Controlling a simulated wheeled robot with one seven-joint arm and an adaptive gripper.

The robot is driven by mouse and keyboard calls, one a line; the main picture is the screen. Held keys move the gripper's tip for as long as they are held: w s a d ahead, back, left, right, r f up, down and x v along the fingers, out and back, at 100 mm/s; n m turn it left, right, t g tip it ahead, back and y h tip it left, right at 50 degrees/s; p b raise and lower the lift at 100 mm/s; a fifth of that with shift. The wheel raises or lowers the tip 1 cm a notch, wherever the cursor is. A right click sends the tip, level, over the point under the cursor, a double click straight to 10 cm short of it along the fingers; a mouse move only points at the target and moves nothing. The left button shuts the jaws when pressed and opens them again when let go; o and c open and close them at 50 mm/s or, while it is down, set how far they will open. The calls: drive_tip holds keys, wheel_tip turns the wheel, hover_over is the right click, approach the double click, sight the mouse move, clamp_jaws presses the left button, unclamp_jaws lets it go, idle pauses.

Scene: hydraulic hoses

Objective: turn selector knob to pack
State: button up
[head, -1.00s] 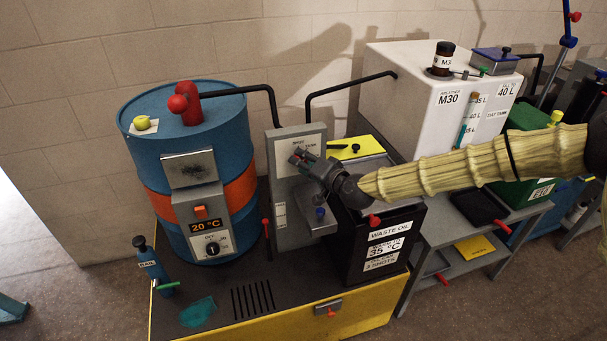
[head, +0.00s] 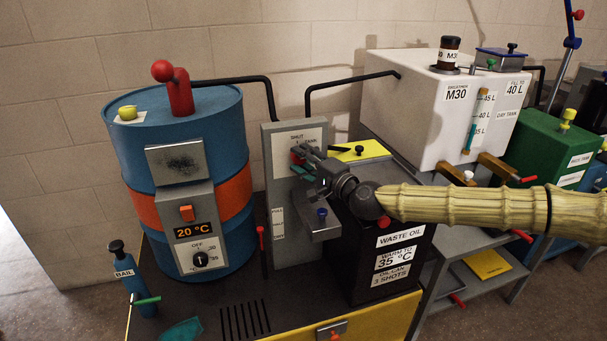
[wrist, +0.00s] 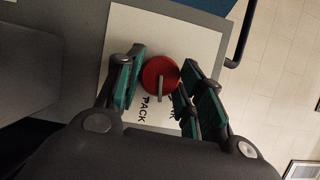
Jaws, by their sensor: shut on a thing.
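The selector knob (wrist: 160,77) is round and red with a grey pointer bar, on a white label plate (wrist: 198,36) in the wrist view. The word PACK shows beside it, and other lettering is partly covered by a finger. In the head view the knob (head: 297,156) sits on an upright grey panel (head: 283,235) whose label reads SHUT at the top. My gripper (wrist: 158,84) has its green-padded fingers on either side of the knob and is shut on it. In the head view my gripper (head: 305,163) reaches the panel from the right and hides part of the label.
A blue drum (head: 170,115) with an orange band stands left of the panel. A black waste oil box (head: 385,262) stands below my arm. A white tank (head: 425,105) is at the back right. A blue bottle (head: 135,280) stands front left.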

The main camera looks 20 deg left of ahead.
drive_tip(key=shift+f+m+t+y+b, duration=0.25)
drive_tip(key=shift+m+b, duration=0.55)
drive_tip(key=shift+b, duration=0.6)
drive_tip(key=shift+f+m+t+y+b, duration=0.1)
drive_tip(key=shift+m+t+b, duration=0.25)
drive_tip(key=shift+m+b, duration=0.75)
drive_tip(key=shift+b, duration=0.7)
drive_tip(key=shift+r, duration=0.2)
drive_tip(key=shift+m, duration=0.3)
drive_tip(key=o, duration=1)
drive_tip(key=shift+d, duration=0.1)
drive_tip(key=v, duration=1.1)
drive_tip(key=shift+s+d+f, duration=0.25)
drive_tip(key=shift+d, duration=0.05)
